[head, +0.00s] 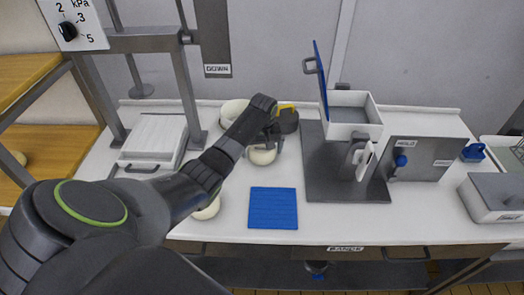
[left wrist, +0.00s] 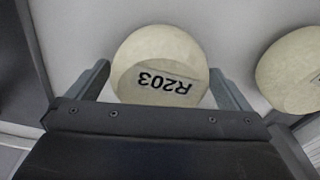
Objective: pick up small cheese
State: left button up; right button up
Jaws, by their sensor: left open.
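A small round cream cheese (head: 262,157) lies on the white worktop behind the blue mat. In the left wrist view, this cheese (left wrist: 160,55), marked R203, is between the fingers. My left gripper (head: 268,138) is open over it, one finger on each side. I cannot tell whether the fingers touch it. A second cream round (left wrist: 295,70) shows at the right edge of the left wrist view. Another round cheese (head: 207,210) lies nearer the front, partly hidden by my left arm. My right gripper is not in view.
A blue mat (head: 273,208) lies in front of the cheese. A cream round thing (head: 232,110) and a dark container with yellow (head: 288,119) stand behind. A press frame (head: 185,85) is at left. An open white box (head: 351,113) is right, beside a grey panel (head: 418,160).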

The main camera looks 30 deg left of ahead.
pick_arm(q)
jog(key=shift+r, duration=0.1)
jog(key=c, duration=1.1)
